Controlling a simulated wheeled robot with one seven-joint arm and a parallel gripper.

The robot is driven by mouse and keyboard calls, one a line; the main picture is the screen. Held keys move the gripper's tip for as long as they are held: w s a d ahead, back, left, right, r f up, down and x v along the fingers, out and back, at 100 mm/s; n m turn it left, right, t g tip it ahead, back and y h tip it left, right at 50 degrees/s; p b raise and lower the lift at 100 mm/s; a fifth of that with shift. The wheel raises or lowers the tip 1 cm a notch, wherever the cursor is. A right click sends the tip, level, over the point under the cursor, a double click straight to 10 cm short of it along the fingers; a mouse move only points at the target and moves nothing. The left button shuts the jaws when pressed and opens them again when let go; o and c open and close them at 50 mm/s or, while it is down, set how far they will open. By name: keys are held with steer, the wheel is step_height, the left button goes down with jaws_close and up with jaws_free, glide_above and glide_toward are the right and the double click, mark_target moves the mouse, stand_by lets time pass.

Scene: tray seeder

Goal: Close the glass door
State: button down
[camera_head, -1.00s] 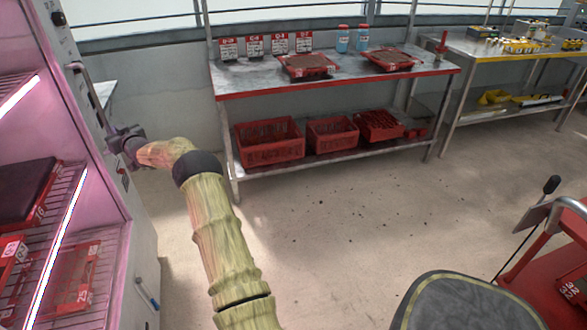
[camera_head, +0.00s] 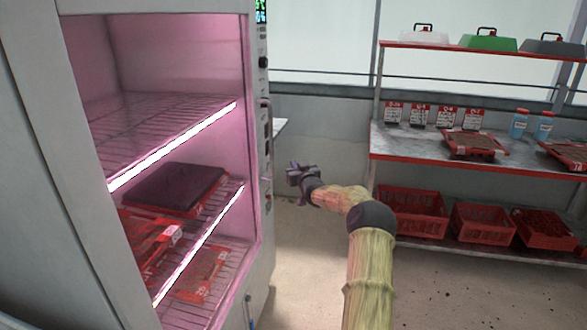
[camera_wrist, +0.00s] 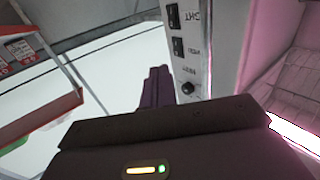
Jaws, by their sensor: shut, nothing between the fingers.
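The lit cabinet (camera_head: 250,25) stands at the left in the head view with its front opening uncovered. I cannot make out the glass door for certain; no pane shows across the opening. My gripper (camera_head: 297,174) is just right of the cabinet's control strip (camera_head: 266,150) and holds nothing. In the wrist view its dark fingers (camera_wrist: 158,86) are together, beside the labelled control strip (camera_wrist: 190,45) with its black knob. I cannot tell whether they touch the cabinet.
Inside the cabinet are wire shelves, a dark-covered tray (camera_head: 170,187) and red trays (camera_head: 200,275). A bench (camera_head: 400,155) with red crates (camera_head: 412,212) below stands at the right. Bare floor (camera_head: 310,285) lies between cabinet and bench.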

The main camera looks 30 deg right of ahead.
steer(key=s+d, duration=0.3)
steer(key=s, duration=0.2)
steer(key=shift+s+d, duration=0.3)
steer(key=shift+d, duration=0.1)
steer(key=shift+a+f, duration=0.1)
